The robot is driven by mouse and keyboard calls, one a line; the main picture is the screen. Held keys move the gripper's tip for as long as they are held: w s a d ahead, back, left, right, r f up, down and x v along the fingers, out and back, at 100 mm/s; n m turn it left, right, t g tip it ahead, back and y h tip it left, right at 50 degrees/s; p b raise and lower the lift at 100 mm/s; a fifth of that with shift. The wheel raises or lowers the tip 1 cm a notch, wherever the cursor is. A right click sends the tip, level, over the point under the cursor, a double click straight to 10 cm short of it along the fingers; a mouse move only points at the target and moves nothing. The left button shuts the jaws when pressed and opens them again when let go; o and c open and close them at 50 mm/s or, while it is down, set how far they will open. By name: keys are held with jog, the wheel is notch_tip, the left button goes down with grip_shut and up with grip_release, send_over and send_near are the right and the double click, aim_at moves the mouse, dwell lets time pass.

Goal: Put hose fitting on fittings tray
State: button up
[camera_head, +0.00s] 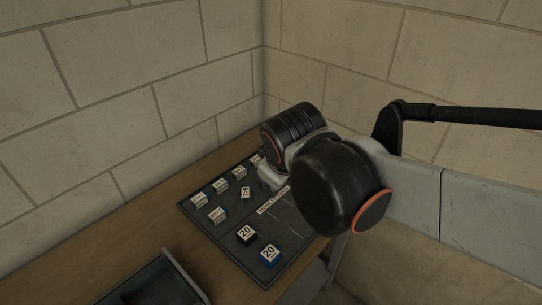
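A dark flat board (222,238) lies on the wooden bench. It has a printed label strip and thin dividing lines at its right side. Several small pale-labelled blocks stand on its left part, one of them a small block (245,193) near the middle. I cannot tell which piece is the hose fitting, or whether this board is the fittings tray. My arm's wrist covers the board's far right part. My gripper's fingers are hidden behind it.
An open dark bin (172,270) with a pale rim stands at the lower left and is cut off by the picture edge. The wooden bench (120,232) is clear between it and the wall. Block walls (130,100) close the corner behind the bench.

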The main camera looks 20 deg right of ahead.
jog(key=shift+s+a+r+m+t+y, duration=0.15)
jog(key=shift+s+a+m+y, duration=0.2)
jog(key=shift+s+m, duration=0.5)
jog(key=shift+s+a+f+m+t+y, duration=0.1)
jog(key=shift+s+a+m+t+y, duration=0.25)
jog(key=shift+s+m, duration=0.55)
jog(key=shift+s+a+r+m+y, duration=0.15)
jog(key=shift+s+a+m, duration=0.25)
jog(key=shift+s+m, duration=0.45)
jog(key=shift+s, duration=0.15)
